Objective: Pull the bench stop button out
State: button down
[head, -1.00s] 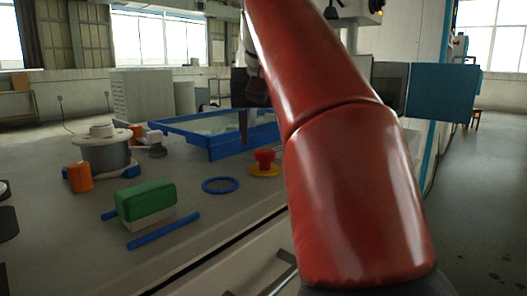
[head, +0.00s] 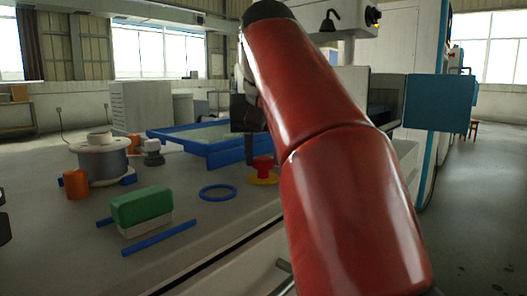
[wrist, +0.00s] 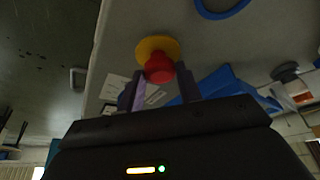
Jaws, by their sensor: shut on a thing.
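The bench stop button (head: 263,165) has a red mushroom head on a yellow round base (head: 262,181), near the bench's right edge. In the wrist view the red head (wrist: 159,68) sits between my two fingers, in front of its yellow base (wrist: 168,45). My gripper (head: 261,156) comes down over the button from above, and it also shows in the wrist view (wrist: 161,77). It is shut on the red head. My arm hides part of the gripper in the head view.
A blue ring (head: 218,192) lies left of the button. A blue-rimmed tray (head: 225,157) stands behind it. A green and white block (head: 142,207), blue bars, an orange cylinder (head: 76,184) and a grey spool (head: 103,162) stand further left.

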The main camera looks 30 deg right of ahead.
jog(key=shift+r+p, duration=0.75)
jog(key=shift+p, duration=0.35)
jog(key=shift+f, duration=0.1)
jog(key=c, duration=1)
grip_release()
jog(key=shift+o, duration=0.2)
jog(key=p+v, duration=0.3)
jog(key=v, duration=0.4)
jog(key=shift+r, duration=0.4)
jog(key=shift+s, duration=0.2)
